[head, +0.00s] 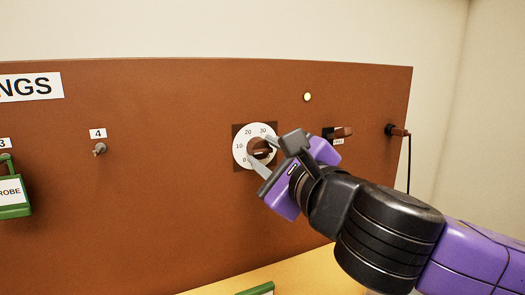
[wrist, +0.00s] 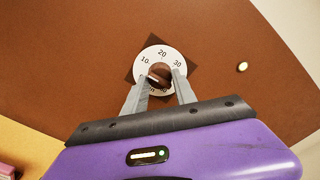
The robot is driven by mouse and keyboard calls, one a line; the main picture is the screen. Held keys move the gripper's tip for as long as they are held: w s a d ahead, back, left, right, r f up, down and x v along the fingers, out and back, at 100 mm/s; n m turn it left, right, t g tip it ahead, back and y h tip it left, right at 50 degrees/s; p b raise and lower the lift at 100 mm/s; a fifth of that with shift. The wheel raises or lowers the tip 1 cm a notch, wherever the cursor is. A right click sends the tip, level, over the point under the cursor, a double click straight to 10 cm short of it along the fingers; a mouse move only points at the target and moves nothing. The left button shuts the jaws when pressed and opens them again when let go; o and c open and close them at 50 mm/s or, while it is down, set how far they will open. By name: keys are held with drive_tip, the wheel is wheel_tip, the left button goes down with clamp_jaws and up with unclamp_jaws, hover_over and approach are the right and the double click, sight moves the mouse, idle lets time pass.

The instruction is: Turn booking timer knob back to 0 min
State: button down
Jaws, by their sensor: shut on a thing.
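The booking timer knob (head: 260,147) is a brown knob in the middle of a round white dial (head: 240,141) on the brown panel. The dial shows 0, 10, 20 and 30 in the head view; its lower right is hidden by my gripper. My gripper (head: 264,157) reaches in from the lower right, its grey fingers on either side of the knob and shut on it. In the wrist view the knob (wrist: 159,71) sits between the two fingertips (wrist: 160,77). A pale mark shows on the knob's lower left, but its exact reading is unclear.
A small cream light (head: 307,97) is above right of the dial. A brown plug or switch (head: 343,132) and a corded plug (head: 397,131) stick out farther right. Left are a peg under label 4 (head: 100,149) and a green-framed tag (head: 13,199). A yellow surface (head: 300,275) lies below.

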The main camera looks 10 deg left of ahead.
drive_tip(key=n+p, duration=0.1)
drive_tip(key=n, duration=0.3)
drive_tip(key=shift+r+n, duration=0.15)
drive_tip(key=shift+n, duration=0.15)
drive_tip(key=n, duration=0.4)
drive_tip(key=shift+p, duration=0.4)
drive_tip(key=c, duration=1)
unclamp_jaws()
drive_tip(key=shift+a, duration=0.1)
drive_tip(key=v, duration=0.8)
